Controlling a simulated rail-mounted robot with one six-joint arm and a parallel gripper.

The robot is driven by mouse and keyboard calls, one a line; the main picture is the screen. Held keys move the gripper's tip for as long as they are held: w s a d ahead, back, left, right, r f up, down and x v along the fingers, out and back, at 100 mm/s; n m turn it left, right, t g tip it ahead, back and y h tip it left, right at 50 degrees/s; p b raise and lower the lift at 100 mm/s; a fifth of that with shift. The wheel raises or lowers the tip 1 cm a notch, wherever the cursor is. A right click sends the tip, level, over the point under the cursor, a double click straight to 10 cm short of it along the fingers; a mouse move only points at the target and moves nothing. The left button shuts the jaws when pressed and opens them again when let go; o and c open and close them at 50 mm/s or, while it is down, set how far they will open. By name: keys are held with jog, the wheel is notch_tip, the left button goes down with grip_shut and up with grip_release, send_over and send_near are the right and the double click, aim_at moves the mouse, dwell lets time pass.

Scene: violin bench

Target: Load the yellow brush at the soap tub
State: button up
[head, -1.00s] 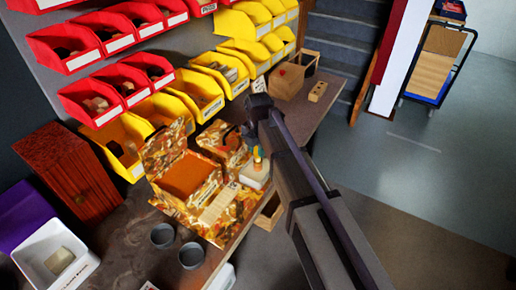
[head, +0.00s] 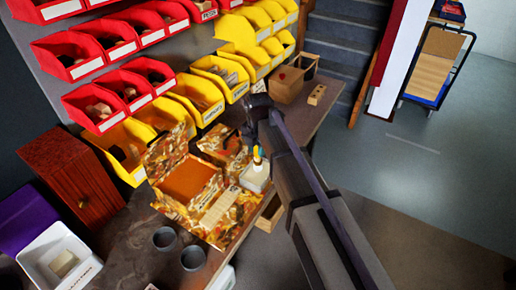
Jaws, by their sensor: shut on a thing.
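My gripper (head: 246,134) is at the far end of my arm, above the bench and just behind a pale holder (head: 256,181). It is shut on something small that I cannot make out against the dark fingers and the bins. Thin upright pieces with yellow, white and blue-green colours (head: 257,156) stand at the holder, very close to the gripper; I cannot tell which is the yellow brush. A white tub (head: 84,275) with a beige block (head: 64,263) inside stands at the lower left, far from the gripper. I cannot tell for sure that it is the soap tub.
Two grey cups (head: 164,239) (head: 192,257) stand on the bench front. A patterned open case (head: 160,166) fills the bench middle. Yellow bins (head: 196,96) and red bins (head: 104,100) line the wall behind. A brown wooden cabinet (head: 66,177) stands left. Open floor lies right.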

jog(key=shift+r+p, duration=2)
jog(key=shift+r, duration=0.4)
jog(key=shift+f, duration=0.1)
